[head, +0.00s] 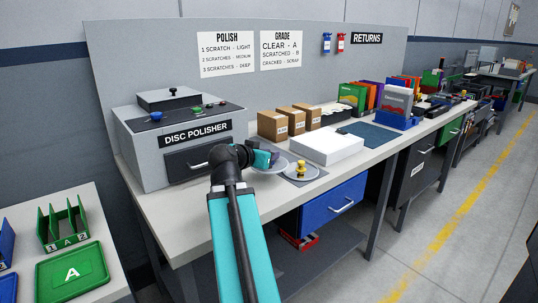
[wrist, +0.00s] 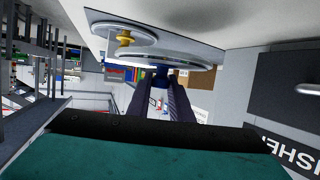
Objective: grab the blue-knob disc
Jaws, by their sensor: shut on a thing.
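My gripper (head: 263,159) reaches over the workbench in front of the disc polisher and is shut on the blue knob (wrist: 161,73) of a pale disc. The disc (wrist: 165,58) shows edge-on past my fingertips in the wrist view. In the head view the disc (head: 281,166) is partly hidden by my gripper, and its knob is hidden. I cannot tell whether it rests on the grey mat or hangs just above it. A second disc with a yellow knob (head: 301,169) lies close on its right on the mat; it also shows in the wrist view (wrist: 124,38).
The disc polisher (head: 180,145) stands left of my gripper. A white box (head: 326,148) and several cardboard boxes (head: 274,125) stand behind the discs. A blue drawer (head: 333,204) is below the bench. A green tray (head: 72,276) lies on the left table.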

